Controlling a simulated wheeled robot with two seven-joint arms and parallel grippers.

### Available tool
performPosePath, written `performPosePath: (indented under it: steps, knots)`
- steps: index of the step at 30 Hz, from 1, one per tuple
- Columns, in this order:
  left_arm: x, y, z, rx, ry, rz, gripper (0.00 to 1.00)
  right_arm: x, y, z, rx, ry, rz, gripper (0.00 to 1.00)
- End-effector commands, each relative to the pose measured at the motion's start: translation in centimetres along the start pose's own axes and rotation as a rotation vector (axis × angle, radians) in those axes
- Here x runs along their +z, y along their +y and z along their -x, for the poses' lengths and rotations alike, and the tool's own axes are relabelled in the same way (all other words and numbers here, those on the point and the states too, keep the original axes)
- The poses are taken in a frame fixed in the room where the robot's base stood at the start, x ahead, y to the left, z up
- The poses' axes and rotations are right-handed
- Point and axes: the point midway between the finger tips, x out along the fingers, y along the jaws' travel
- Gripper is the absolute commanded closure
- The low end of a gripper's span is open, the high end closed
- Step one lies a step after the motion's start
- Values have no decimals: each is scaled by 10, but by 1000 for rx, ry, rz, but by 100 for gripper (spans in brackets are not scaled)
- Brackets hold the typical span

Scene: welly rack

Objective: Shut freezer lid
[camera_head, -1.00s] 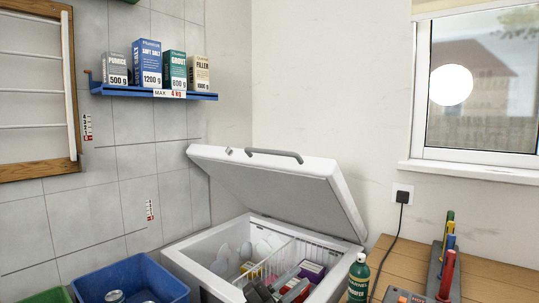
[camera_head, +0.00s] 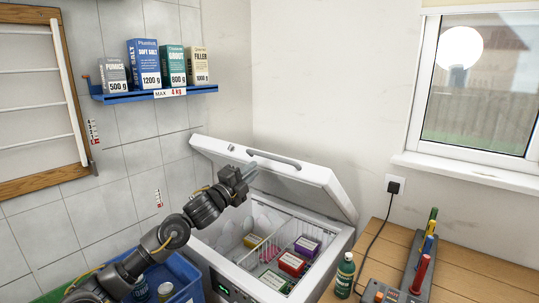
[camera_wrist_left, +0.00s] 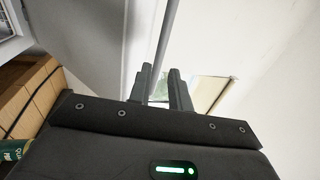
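The white chest freezer (camera_head: 215,262) stands with its lid (camera_head: 315,190) raised at a slant. A grey handle (camera_head: 273,160) runs along the lid's upper front edge. My left gripper (camera_head: 246,173) is in front of the lid, below and left of the handle. In the left wrist view its two fingers (camera_wrist_left: 162,75) are apart, with a grey bar, apparently the handle, beyond the gap. I cannot tell whether the fingers touch the lid. My right gripper is in neither current view.
Several boxes, including a red one (camera_head: 291,264), and a wire basket lie inside the freezer. A blue crate (camera_head: 187,285) with cans stands left of it. A wooden worktop (camera_head: 450,265) with a green bottle (camera_head: 345,275) is close on the right. A blue shelf (camera_head: 155,93) with boxes hangs above left.

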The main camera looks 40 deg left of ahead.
Motion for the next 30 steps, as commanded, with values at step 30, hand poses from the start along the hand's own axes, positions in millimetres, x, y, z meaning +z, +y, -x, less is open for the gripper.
performPosePath:
  steps: [30]
  knots:
    - [-2, 0, -95, 0, 3, 1, 87, -5, 0, 41, -1, 3, 0, 100]
